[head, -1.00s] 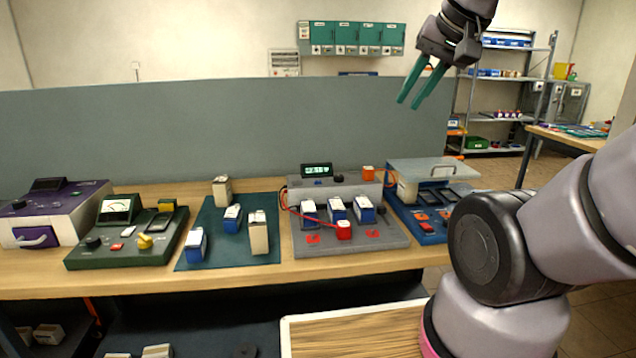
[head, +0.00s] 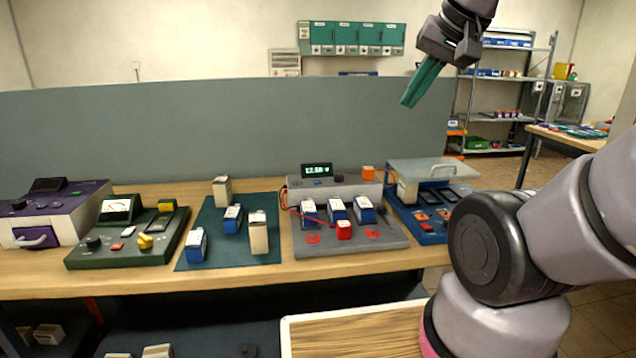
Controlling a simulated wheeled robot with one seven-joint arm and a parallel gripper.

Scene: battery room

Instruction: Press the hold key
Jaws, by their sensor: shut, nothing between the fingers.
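My gripper (head: 409,103) is shut and empty. It is raised high above the right part of the bench, in front of the divider and well apart from all the devices. A grey unit (head: 350,189) with a lit digital display (head: 317,170) stands on the bench. A small blue key (head: 322,181) sits below the display, with a dark knob (head: 339,178) beside it. No lettering is readable, so I cannot tell which key is hold.
Blue-and-white cells and a red block (head: 344,229) stand on the grey unit's base. A dark mat (head: 205,262) with several cells lies to its left. A purple unit (head: 75,212) is at far left. A clear-lidded blue tray (head: 433,238) is on the right.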

